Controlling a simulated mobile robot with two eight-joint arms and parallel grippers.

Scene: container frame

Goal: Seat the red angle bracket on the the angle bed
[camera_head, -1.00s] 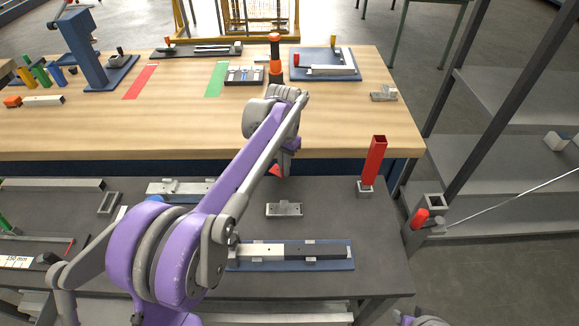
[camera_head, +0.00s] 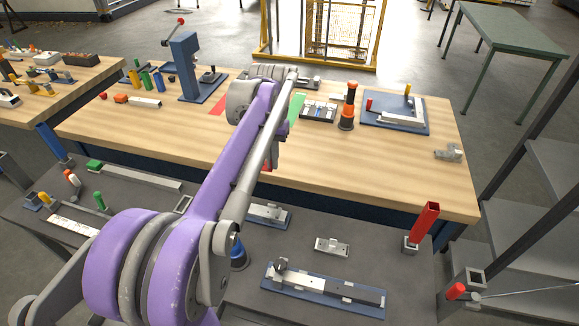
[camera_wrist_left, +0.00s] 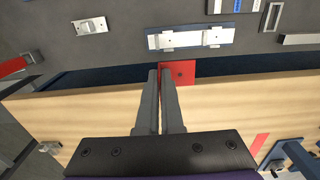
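The red angle bracket (camera_wrist_left: 180,72) shows at the fingertips of my left gripper (camera_wrist_left: 161,76) in the left wrist view. The two fingers are nearly together, with part of the bracket at their tips. In the head view a bit of the red bracket (camera_head: 266,166) shows beside my forearm, which hides most of the gripper. The bracket is near the gap between wooden bench and grey table. A blue base with silver blocks (camera_head: 397,114) stands at the bench's back right; I cannot tell surely that it is the angle bed. My right gripper is out of view.
A blue fixture with a silver plate (camera_head: 268,214) lies on the grey table, also in the left wrist view (camera_wrist_left: 191,38). A longer blue fixture (camera_head: 325,290), a small silver block (camera_head: 332,246) and a red tube (camera_head: 424,222) stand nearby. An orange-black tool (camera_head: 348,106) stands upright on the bench.

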